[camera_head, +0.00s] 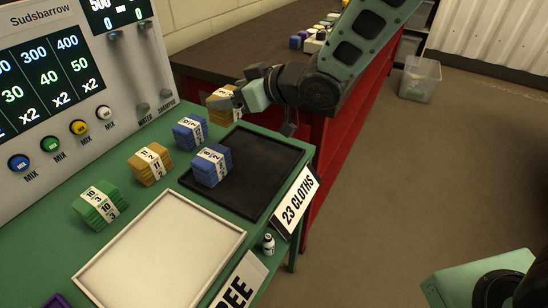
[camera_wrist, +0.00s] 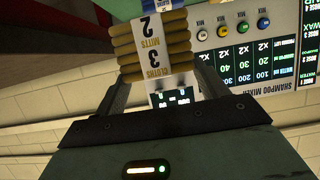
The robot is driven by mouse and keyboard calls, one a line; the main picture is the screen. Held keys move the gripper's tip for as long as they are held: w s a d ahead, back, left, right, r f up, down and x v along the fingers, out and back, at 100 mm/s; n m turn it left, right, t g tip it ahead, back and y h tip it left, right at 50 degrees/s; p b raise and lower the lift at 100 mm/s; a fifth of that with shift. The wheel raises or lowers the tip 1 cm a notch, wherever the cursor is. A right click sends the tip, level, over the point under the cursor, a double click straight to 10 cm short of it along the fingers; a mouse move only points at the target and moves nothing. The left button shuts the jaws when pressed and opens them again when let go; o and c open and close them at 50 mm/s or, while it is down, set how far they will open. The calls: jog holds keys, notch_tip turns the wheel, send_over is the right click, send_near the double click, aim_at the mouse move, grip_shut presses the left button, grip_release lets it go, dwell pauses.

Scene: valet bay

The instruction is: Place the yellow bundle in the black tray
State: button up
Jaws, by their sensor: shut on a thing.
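In the head view, the same bundle (camera_head: 219,99) is partly hidden by my gripper (camera_head: 233,97), at the far end of the green table. I cannot tell how far it is above the table. The black tray (camera_head: 268,160) lies nearer and to the right of the bundle. A blue bundle (camera_head: 211,165) is at the tray's left side. Another yellow bundle (camera_head: 151,163) stands on the table, left of the tray.
A second blue bundle (camera_head: 189,132) and a green bundle (camera_head: 99,203) stand along the table. A white tray (camera_head: 165,252) is in front. The mixer panel (camera_head: 60,90) stands behind.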

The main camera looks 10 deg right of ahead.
jog(key=shift+w+d+f+b, duration=0.15)
jog(key=shift+d+f, duration=0.2)
jog(key=shift+f, duration=1.3)
jog(key=shift+w+d+f+b, duration=0.2)
jog(key=shift+d+f, duration=0.15)
jog(key=shift+f, duration=1.25)
jog(key=shift+w+d+f+b, duration=0.15)
jog(key=shift+d+f, duration=0.2)
jog(key=shift+f, duration=1.3)
jog(key=shift+f, duration=0.2)
jog(key=o, duration=1)
